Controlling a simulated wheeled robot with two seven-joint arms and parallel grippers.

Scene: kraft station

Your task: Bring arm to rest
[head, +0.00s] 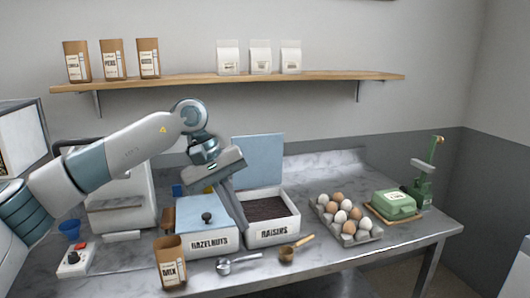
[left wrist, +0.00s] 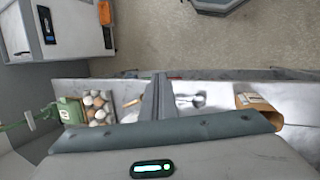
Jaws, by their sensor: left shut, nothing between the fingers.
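My left arm reaches in from the left in the head view. Its gripper (head: 240,222) points down in front of the hazelnuts and raisins bins, its fingers shut and empty. In the left wrist view the closed fingers (left wrist: 159,82) show as one dark bar with nothing between them. The hazelnuts bin (head: 210,242) has its blue lid with a black knob on. The raisins bin (head: 273,236) is open, with dark contents and its blue lid (head: 258,160) upright behind it. My right gripper is in neither view.
On the counter (head: 330,262) are a paper MIX bag (head: 171,265), a metal scoop (head: 238,263), a brown-gold scoop (head: 296,248), an egg tray (head: 346,222) and a green box (head: 394,203). A wall shelf (head: 200,82) with bags hangs above. The counter's front right is clear.

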